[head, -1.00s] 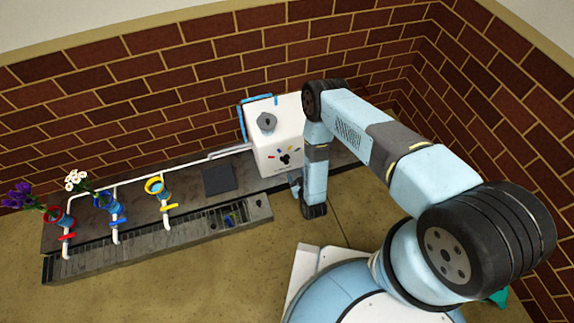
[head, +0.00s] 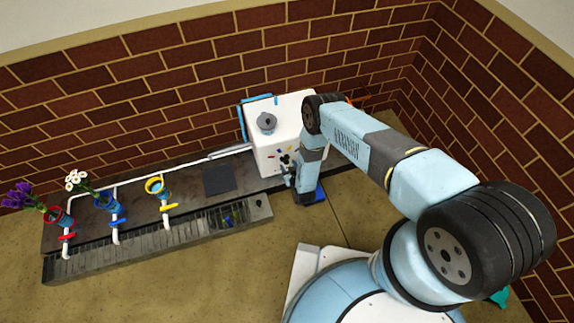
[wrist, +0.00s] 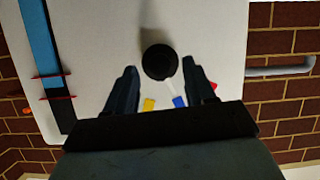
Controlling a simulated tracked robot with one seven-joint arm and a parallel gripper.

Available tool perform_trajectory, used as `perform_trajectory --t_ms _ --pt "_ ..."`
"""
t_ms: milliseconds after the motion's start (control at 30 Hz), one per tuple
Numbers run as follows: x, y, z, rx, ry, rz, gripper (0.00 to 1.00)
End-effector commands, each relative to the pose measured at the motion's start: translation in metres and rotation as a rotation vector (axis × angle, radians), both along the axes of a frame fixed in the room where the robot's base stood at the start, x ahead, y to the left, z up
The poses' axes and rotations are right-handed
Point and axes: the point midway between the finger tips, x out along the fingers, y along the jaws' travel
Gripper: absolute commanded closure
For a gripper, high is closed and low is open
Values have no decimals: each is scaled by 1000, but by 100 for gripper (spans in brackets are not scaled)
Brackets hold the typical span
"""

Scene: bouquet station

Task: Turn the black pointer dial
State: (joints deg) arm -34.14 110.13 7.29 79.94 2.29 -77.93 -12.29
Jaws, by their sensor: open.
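The black pointer dial (wrist: 160,62) is round and dark, on the front of a white box (head: 270,150). In the wrist view it lies between the fingertips of my gripper (wrist: 158,70), with a gap on each side. A pale pointer mark shows at its lower right. Yellow (wrist: 149,104), blue (wrist: 180,101) and red (wrist: 213,86) marks sit around it, partly hidden by the fingers. In the head view my gripper (head: 289,177) is open at the box front, close to the dial; whether the fingers touch it cannot be told.
A dark grating (head: 150,240) lies in front. Brick walls stand behind and right.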

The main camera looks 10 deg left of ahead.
Motion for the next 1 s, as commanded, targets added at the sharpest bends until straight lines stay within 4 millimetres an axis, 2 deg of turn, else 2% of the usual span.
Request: perform_trajectory --t_ms 200,533,1000 --pt "13 8 -6 1 -1 0 46" --pt "15 9 -7 0 0 0 46" --pt "14 10 -7 0 0 1 91"
